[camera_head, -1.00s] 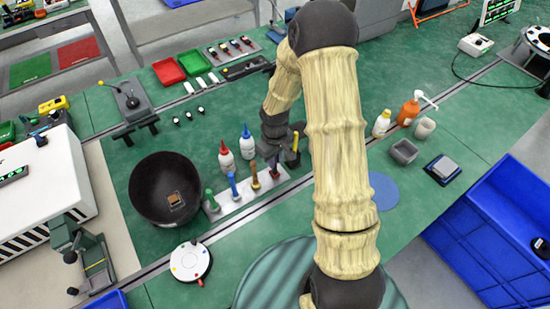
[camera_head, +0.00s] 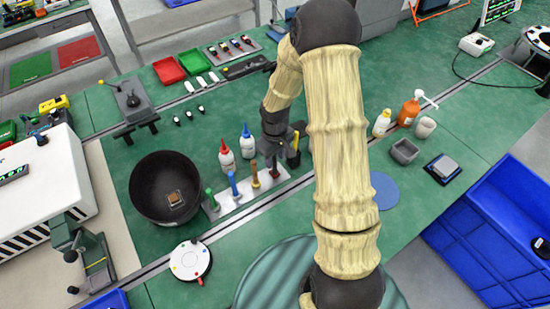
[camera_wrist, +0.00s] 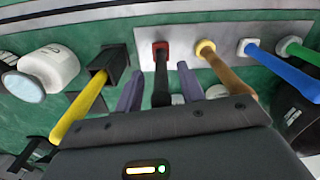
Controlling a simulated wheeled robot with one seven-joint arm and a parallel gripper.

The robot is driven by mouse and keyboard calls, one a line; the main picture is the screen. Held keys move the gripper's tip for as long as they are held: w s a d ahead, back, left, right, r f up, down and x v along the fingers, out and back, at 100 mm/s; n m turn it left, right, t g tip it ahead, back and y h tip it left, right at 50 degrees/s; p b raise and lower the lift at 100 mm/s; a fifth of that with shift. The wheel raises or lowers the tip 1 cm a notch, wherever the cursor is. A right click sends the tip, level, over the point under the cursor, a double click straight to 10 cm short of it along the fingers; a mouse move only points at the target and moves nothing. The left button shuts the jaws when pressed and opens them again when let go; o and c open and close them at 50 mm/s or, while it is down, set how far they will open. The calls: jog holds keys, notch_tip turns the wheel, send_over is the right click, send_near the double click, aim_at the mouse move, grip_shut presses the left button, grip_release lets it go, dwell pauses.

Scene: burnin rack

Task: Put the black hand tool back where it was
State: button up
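The black hand tool (camera_wrist: 161,88) stands with its red collar at the white holder strip (camera_wrist: 210,40), at the end of the row of tools. In the head view its dark handle (camera_head: 276,166) shows at the right end of the strip (camera_head: 240,197). My gripper (camera_wrist: 160,78) has one finger on each side of the black handle, with a visible gap on both sides. The fingers are open around the tool. In the head view my gripper (camera_head: 285,152) is partly hidden by my arm.
Brown (camera_wrist: 228,72), blue (camera_wrist: 285,72) and green (camera_wrist: 300,52) tools stand beside it in the strip. A yellow tool (camera_wrist: 85,103) sits in a separate black holder on the other side. Two white bottles (camera_head: 227,158) and a black bowl (camera_head: 165,205) stand nearby.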

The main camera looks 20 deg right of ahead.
notch_tip(320, 180, up, 11)
jog(key=shift+r, duration=0.1)
dwell(0.3)
dwell(0.4)
jog(key=s+r+m+t, duration=0.1)
jog(key=s+r+m, duration=0.1)
jog(key=s, duration=0.5)
jog(key=s+r+m+t, duration=0.1)
jog(key=s+r+m, duration=0.2)
jog(key=s, duration=0.4)
jog(key=shift+s+t, duration=0.2)
jog(key=shift+t, duration=0.1)
